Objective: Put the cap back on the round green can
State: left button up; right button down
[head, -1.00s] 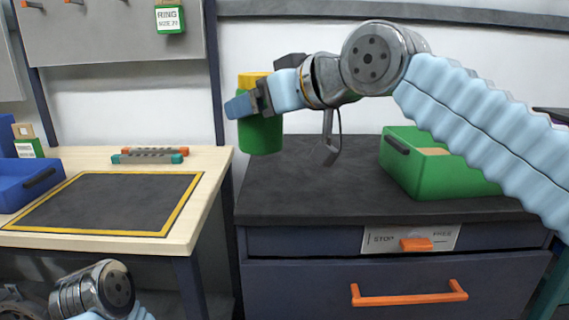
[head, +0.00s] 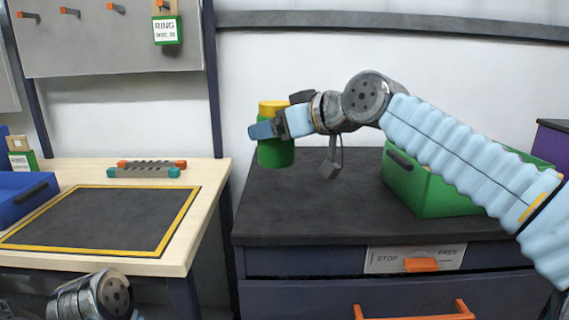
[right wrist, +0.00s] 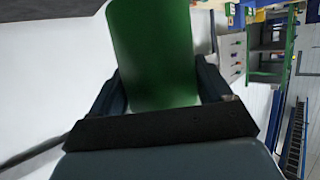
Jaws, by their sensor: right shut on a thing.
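A round green can (head: 276,154) with a yellow top (head: 273,107) is held upright in the air, above the back left of the dark worktop. I cannot tell whether the yellow part is a separate cap. My right gripper (head: 264,130) is shut on the can around its upper part and hides a band of it. In the right wrist view the green can (right wrist: 152,50) sits between both fingers. I see no loose cap. Only a joint of my left arm shows at the bottom left; its gripper is out of view.
An open green crate (head: 437,190) stands on the right of the dark worktop (head: 300,215), partly behind my right arm. A pale table (head: 215,180) with a yellow-edged dark mat (head: 100,220) and two bars is at left. A blue bin (head: 22,198) stands at its left edge.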

jog(key=w+d+f, duration=0.1)
jog(key=w+f, duration=0.3)
jog(key=f, duration=0.1)
jog(key=shift+b, duration=0.3)
jog(key=shift+w, duration=0.1)
jog(key=shift+w+d+f, duration=0.1)
jog(key=shift+w+f, duration=0.1)
jog(key=shift+f, duration=0.8)
jog(key=shift+w+d+f, duration=0.1)
jog(key=shift+w+f, duration=0.1)
jog(key=shift+f, duration=0.8)
jog(key=shift+f+b, duration=0.1)
jog(key=shift+b, duration=0.25)
grip_release()
